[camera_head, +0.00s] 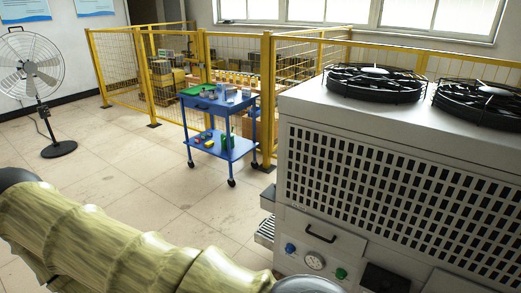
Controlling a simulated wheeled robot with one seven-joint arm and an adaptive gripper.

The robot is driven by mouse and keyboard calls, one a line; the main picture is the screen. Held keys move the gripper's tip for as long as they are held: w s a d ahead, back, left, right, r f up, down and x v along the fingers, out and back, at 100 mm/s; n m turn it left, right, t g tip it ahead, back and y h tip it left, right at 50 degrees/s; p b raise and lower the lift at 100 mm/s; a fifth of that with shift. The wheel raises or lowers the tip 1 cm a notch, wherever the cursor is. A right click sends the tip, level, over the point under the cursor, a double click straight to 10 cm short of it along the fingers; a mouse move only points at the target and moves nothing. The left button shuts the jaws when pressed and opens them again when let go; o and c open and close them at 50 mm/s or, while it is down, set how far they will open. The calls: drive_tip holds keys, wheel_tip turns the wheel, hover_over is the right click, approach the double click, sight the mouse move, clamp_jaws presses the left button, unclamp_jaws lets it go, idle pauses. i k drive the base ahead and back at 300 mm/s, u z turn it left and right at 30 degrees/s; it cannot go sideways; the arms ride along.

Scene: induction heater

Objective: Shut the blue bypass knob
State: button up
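The blue knob (290,248) is on the lower front panel of the large grey heater unit (305,225), at the panel's left end. It is small here, and I cannot tell whether it stands open or shut. A round gauge (315,262) is to its right, and a green knob (341,273) is farther right. My arm crosses the lower left in a yellowish sleeve, and a rounded grey part at the bottom edge lies below the gauge. My gripper is not in view.
A dark handle (320,234) sticks out above the gauge. Metal ledges (266,230) jut from the unit's left side. A blue cart (220,128), yellow mesh fence (235,58) and standing fan (38,80) are farther back. The tiled floor between is clear.

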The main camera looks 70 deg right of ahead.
sight(290, 249)
drive_tip(key=i, duration=1.65)
drive_tip(key=z, duration=2.5)
